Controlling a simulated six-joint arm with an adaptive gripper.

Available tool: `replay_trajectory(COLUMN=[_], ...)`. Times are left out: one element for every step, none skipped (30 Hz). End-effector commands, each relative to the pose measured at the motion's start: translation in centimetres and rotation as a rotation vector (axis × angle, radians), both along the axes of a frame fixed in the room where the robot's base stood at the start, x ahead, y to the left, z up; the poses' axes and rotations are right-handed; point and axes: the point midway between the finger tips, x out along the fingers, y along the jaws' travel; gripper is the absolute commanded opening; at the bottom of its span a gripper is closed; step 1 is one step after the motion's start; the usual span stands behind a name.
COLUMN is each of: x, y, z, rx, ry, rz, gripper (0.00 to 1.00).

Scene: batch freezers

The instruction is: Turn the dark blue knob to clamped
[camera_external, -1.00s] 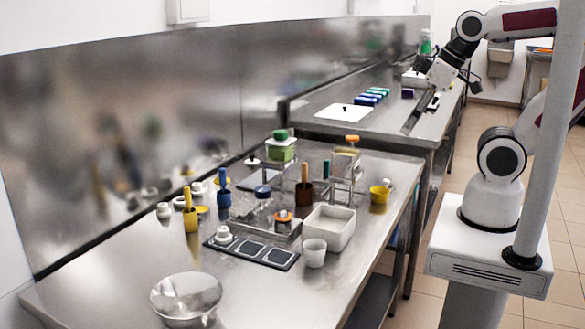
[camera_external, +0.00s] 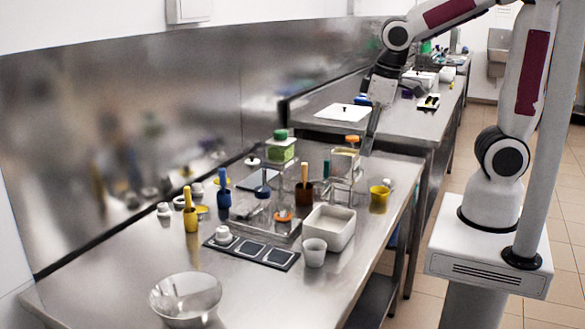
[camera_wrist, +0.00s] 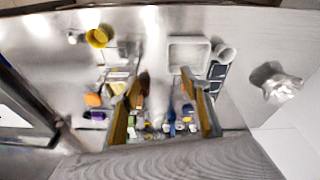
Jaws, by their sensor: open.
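A small dark blue knob-like top (camera_external: 262,190) shows in the external view, on a clear fixture in the middle of the near steel table, behind the orange-topped knob (camera_external: 283,215). Its setting is too small to read. My gripper (camera_external: 370,145) hangs over the far right part of this table, fingers downward, right of and apart from the dark blue top. In the wrist view my gripper (camera_wrist: 163,118) is open, its two fingers spread over blurred small items. I cannot single out the dark blue knob there.
A white bin (camera_external: 345,238), white cup (camera_external: 314,260), yellow cup (camera_external: 379,207) and dark pad tray (camera_external: 280,262) stand nearby. Upright handles in yellow (camera_external: 190,222), blue (camera_external: 224,203) and brown (camera_external: 304,198) flank the fixture. The front table around the metal bowl (camera_external: 186,315) is mostly clear.

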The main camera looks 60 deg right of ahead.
Motion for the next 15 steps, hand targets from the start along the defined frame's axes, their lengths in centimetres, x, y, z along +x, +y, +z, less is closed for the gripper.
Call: replay_trajectory(x=[0.8, 1.2, 1.8, 2.2, 2.7, 3.3, 3.7, 4.1, 4.8, 5.2, 5.7, 6.3, 6.8, 7.3, 7.9], y=[0.4, 0.6, 0.9, 1.1, 1.4, 1.7, 1.9, 2.1, 2.5, 2.7, 3.0, 3.3, 3.6, 3.9, 4.3], z=[-0.4, -0.6, -0.8, -1.0, -1.2, -1.5, -1.7, -2.0, -2.3, -2.5, -2.8, -3.1, -3.4, -3.6, -4.0], rx=[-0.006, -0.009, -0.013, -0.017, -0.020, -0.024, -0.027, -0.030, -0.034, -0.037, -0.041, -0.044, -0.045, -0.049, -0.052], ry=[0.008, 0.012, 0.014, 0.016, 0.018, 0.020, 0.021, 0.022, 0.025, 0.025, 0.026, 0.025, 0.025, 0.025, 0.022], rz=[0.003, 0.002, -0.001, -0.001, -0.002, -0.004, -0.006, -0.009, -0.012, -0.015, -0.018, -0.022, -0.026, -0.030, -0.036], gripper=[0.47, 0.47, 0.47, 0.47, 0.47, 0.47, 0.47, 0.47, 0.47, 0.47, 0.47, 0.47, 0.47, 0.47, 0.47])
